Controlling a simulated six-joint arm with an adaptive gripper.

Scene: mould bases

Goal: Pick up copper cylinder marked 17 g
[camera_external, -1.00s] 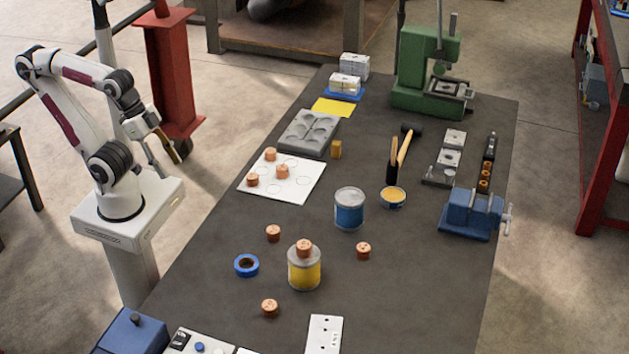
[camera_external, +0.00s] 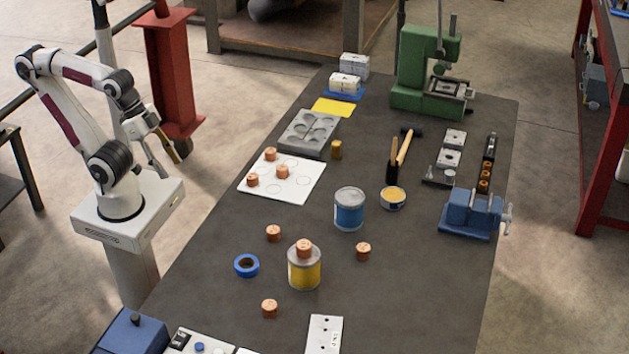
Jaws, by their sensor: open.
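Several copper cylinders stand on the dark table, and their marks are too small to read, so I cannot tell which is 17 g. Three stand on a white sheet with circles: cylinders (camera_external: 270,154), (camera_external: 252,180) and (camera_external: 282,172). One copper cylinder (camera_external: 304,247) sits on top of a yellow-banded can (camera_external: 304,272). Other copper cylinders stand around the can: one behind left (camera_external: 273,233), one to the right (camera_external: 363,251), one in front left (camera_external: 269,307). My gripper (camera_external: 168,166) is open and empty, off the table's left edge, apart from all cylinders.
The white sheet (camera_external: 305,187) lies below a grey mould (camera_external: 308,130). A blue can (camera_external: 349,210), blue tape roll (camera_external: 246,265), open tin (camera_external: 392,198), blue vise (camera_external: 470,213) and green press (camera_external: 427,70) stand on the table.

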